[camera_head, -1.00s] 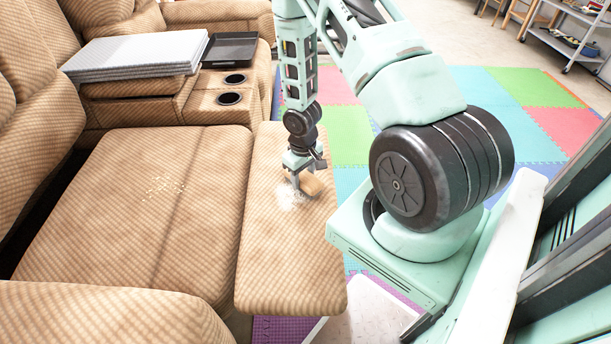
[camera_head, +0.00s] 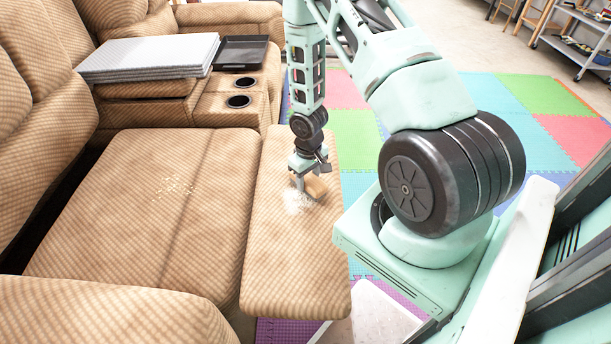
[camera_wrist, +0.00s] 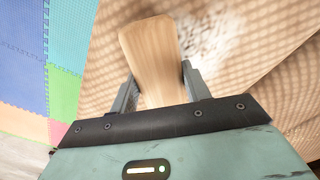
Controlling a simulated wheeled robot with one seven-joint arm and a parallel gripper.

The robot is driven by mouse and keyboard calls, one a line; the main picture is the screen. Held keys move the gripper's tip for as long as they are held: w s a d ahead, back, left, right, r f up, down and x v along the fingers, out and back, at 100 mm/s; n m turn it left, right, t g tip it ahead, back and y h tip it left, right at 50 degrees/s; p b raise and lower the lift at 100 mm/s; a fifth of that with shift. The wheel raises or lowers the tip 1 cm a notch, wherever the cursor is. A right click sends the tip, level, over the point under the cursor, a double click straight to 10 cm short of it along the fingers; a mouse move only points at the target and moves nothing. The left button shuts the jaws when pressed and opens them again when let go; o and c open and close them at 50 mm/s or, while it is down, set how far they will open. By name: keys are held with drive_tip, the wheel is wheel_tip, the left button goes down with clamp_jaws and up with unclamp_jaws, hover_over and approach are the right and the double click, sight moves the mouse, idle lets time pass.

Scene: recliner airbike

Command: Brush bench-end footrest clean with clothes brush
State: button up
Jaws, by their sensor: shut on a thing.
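The footrest (camera_head: 290,265) is a tan checked padded panel at the end of the recliner seat. A white dusty patch (camera_head: 297,201) lies on it, beside and below my gripper. My gripper (camera_head: 310,180) points down over the footrest. It is shut on the wooden clothes brush (camera_wrist: 150,55), with a finger on each side of it in the wrist view. In the head view the brush (camera_head: 318,187) is a small tan block low over the footrest. Its bristles are hidden, so I cannot tell whether they touch. The white patch also shows in the wrist view (camera_wrist: 208,38), right of the brush.
Pale crumbs (camera_head: 176,187) lie on the seat (camera_head: 120,225). A console with cup holders (camera_head: 238,101), a black tray (camera_head: 241,52) and grey folded panels (camera_head: 150,56) is at the back left. Coloured foam mats (camera_head: 490,95) cover the floor. A shelf cart (camera_head: 580,45) stands far right.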

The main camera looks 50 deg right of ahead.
sight(309, 186)
drive_tip(key=shift+s+a, duration=0.1)
drive_tip(key=shift+s, duration=1.05)
drive_tip(key=shift+w+f+p, duration=0.15)
drive_tip(key=shift+w+p, duration=0.3)
drive_tip(key=shift+w, duration=1.5)
drive_tip(key=shift+s, duration=2)
drive_tip(key=shift+w+p, duration=0.5)
drive_tip(key=shift+w, duration=1.5)
drive_tip(key=shift+s, duration=2)
drive_tip(key=shift+w+p, duration=0.5)
drive_tip(key=shift+w, duration=1.5)
drive_tip(key=shift+s+a, duration=0.4)
drive_tip(key=shift+s, duration=0.45)
drive_tip(key=shift+s+a, duration=0.35)
drive_tip(key=shift+s, duration=0.25)
drive_tip(key=shift+s+a, duration=0.3)
drive_tip(key=shift+s, duration=0.25)
drive_tip(key=shift+w+d+p, duration=0.15)
drive_tip(key=shift+w+p, duration=0.35)
drive_tip(key=shift+w, duration=1.5)
drive_tip(key=shift+s, duration=1.15)
